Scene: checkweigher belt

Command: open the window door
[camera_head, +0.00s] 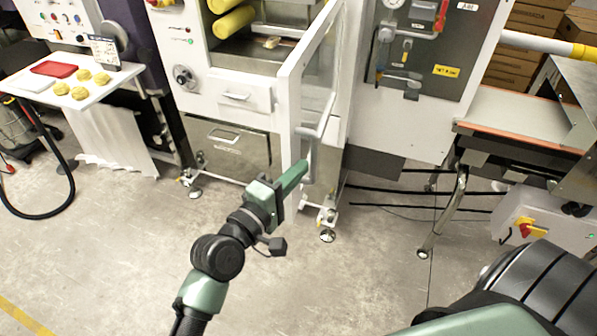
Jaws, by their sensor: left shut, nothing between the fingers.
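The window door (290,115) is a tall white-framed panel with a clear pane, on the white machine in the middle. It stands swung outward, edge towards me, and the machine's opening shows to its left. A grey bar handle (318,132) is on the door's right-hand face. My left gripper (300,172) is shut and empty, its green fingertips at the lower end of the handle. I cannot tell whether they touch the handle or the door. My right gripper is not in view.
Yellow rollers (232,20) sit inside the machine, above a drawer (243,97). A white table (105,84) with yellow rounds and a red tray is at left. A grey panel (418,50) and a belt (515,115) are at right. Open floor lies in front.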

